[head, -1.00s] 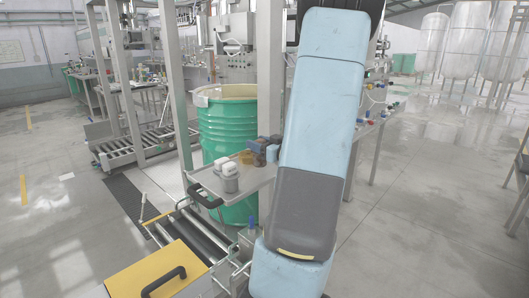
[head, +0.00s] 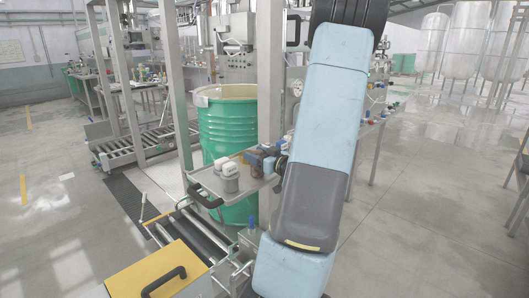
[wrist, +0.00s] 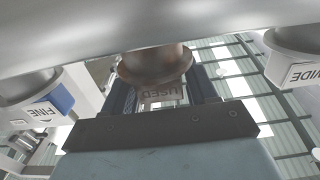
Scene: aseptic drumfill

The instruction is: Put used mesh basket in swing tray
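The used mesh basket (wrist: 155,65) is brownish, with a label reading USED, and shows in the middle of the wrist view. My gripper (wrist: 163,92) has one dark finger on each side of it, with gaps visible between the label and the fingers, so it looks open around it. A grey tray (head: 215,186) with a black handle, which looks like the swing tray, stands before the green drum in the head view. Two white-and-grey cups (head: 229,178) stand on it, with small brown things (head: 249,158) behind. My arm hides part of this area in the head view.
A cup labelled FINE (wrist: 40,112) is left of the basket and one labelled WIDE (wrist: 298,70) right, in the wrist view. A smooth silver surface (wrist: 160,18) crosses its top. The green drum (head: 228,130) and a steel post (head: 270,80) stand close behind the tray.

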